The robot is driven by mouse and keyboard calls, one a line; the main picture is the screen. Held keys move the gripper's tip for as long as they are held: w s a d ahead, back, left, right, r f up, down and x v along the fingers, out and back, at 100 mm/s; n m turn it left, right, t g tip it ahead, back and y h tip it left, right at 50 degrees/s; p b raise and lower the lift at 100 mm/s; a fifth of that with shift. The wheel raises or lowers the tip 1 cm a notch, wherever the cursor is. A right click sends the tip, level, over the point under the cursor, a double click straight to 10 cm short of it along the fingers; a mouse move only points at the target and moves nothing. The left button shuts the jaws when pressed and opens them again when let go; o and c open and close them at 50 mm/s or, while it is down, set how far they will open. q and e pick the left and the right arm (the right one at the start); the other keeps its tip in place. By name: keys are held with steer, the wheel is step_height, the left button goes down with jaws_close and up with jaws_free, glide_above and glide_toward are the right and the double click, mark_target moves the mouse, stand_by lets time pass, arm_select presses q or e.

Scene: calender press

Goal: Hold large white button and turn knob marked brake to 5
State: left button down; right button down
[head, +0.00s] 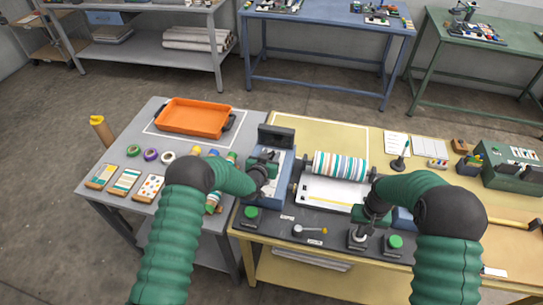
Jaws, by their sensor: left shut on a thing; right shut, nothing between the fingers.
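My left gripper (264,176) is at the top of the blue housing (279,187) at the press's left end. It is shut on what appears to be the knob there, which the gripper hides; I cannot read its marking or setting. My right gripper (358,229) is shut and empty, pointing down at the pale-topped button box (357,242) on the dark front panel. Its tips are over the button and hide much of it; I cannot tell whether they press it.
The striped roller (340,166) lies behind the panel. An orange tray (194,118) sits on the grey table (150,120) at left. Tools and a green box (512,171) stand at right.

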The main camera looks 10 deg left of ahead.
arm_select(q)
steer(key=shift+w+a+r+m+g+h, duration=0.1)
steer(key=shift+a+m+g+h, duration=0.1)
steer(key=shift+m+h, duration=0.6)
steer(key=shift+w+a+r+m+g+h, duration=0.1)
steer(key=shift+a+m+h, duration=0.05)
steer(key=shift+m+h, duration=0.65)
steer(key=shift+f+h, duration=0.1)
steer(key=shift+h, duration=0.2)
arm_select(e)
steer(key=shift+d, duration=0.1)
steer(key=shift+f, duration=0.1)
arm_select(q)
steer(key=c, duration=1.1)
jaws_free()
steer(key=shift+s, duration=0.1)
steer(key=shift+o, duration=0.7)
steer(key=shift+f, duration=0.1)
steer(key=shift+s, duration=0.1)
steer(key=v, duration=1.2)
steer(key=shift+a, duration=0.1)
